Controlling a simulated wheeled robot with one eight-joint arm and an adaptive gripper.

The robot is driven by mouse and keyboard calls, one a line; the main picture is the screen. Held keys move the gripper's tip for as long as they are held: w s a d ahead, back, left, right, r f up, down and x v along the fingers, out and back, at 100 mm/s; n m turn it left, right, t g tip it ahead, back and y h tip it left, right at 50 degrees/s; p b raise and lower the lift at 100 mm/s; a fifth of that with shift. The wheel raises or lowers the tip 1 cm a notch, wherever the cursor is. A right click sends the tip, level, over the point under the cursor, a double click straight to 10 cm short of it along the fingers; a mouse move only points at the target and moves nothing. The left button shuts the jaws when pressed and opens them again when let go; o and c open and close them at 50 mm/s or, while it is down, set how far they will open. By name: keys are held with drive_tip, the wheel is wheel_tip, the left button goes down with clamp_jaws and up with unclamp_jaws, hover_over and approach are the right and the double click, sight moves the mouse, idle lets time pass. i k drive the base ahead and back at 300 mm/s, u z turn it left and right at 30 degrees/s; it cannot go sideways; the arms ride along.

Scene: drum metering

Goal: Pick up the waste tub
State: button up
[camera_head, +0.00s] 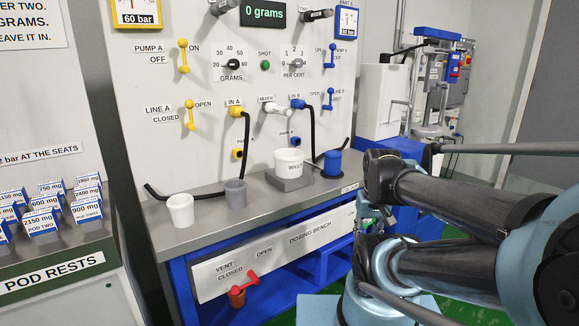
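A second white tub (180,210) without a readable label stands at the bench's left end. My dark and pale-blue arm is folded at the right, apart from both tubs. I cannot make out my gripper's fingertips, and nothing is seen held.
A grey cup (236,193) and a blue container (332,163) also stand on the bench (213,214). Black hoses hang from the panel close to the tubs. Boxed pods (42,222) fill the stand at left. A red vent handle (244,284) juts out below.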

sight(288, 162)
drive_tip(key=u, duration=0.4)
drive_tip(key=k, duration=0.9)
drive_tip(key=z, duration=0.25)
drive_tip(key=i, duration=0.5)
drive_tip(key=z, duration=0.05)
